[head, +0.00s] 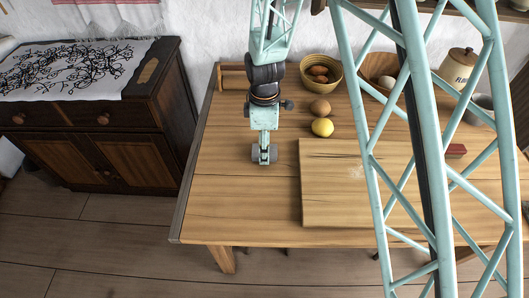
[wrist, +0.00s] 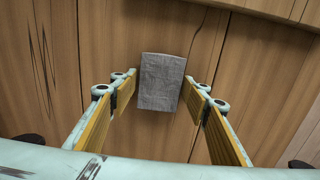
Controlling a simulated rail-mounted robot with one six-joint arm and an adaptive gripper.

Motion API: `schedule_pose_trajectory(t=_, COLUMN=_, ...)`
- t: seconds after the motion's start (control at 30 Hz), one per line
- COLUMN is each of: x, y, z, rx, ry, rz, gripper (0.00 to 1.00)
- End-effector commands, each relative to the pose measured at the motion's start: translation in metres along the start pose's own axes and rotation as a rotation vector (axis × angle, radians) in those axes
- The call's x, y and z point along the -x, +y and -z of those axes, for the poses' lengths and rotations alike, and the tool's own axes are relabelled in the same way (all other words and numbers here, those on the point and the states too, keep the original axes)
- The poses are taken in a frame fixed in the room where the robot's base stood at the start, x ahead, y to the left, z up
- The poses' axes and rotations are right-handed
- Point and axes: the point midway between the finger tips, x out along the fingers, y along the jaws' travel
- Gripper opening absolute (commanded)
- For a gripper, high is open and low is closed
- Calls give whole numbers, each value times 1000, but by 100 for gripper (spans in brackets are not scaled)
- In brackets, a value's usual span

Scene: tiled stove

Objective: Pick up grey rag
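The grey rag (wrist: 161,80) is a small, flat-looking rectangle on the wooden table in the wrist view, just ahead of my fingertips. My gripper (wrist: 161,92) is open, with one yellow-padded finger on each side of the rag's near part. A gap shows between the fingers, and nothing is held. In the head view my gripper (head: 264,157) points down over the left part of the table. Small grey patches show around it there, but I cannot tell rag from fingers. The exact height above the table is unclear.
A cutting board (head: 330,205) lies to the right of my gripper. A lemon (head: 322,127), a brown egg-like item (head: 320,107) and a basket (head: 324,68) stand behind. The table's left edge (head: 195,150) is near. A dark cabinet (head: 150,110) stands further left.

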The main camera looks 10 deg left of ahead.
Motion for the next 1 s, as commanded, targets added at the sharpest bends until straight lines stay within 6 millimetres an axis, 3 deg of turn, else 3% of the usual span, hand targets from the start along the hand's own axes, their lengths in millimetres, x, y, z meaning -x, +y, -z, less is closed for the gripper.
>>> schedule_pose_trajectory(t=0.2, x=0, y=0, z=0, rx=0, ry=0, rz=0, gripper=27)
schedule_pose_trajectory(t=0.57, x=2, y=0, z=0, rx=0, ry=0, rz=0, gripper=27)
schedule_pose_trajectory(t=1.0, x=30, y=0, z=0, rx=0, ry=0, rz=-1, gripper=27)
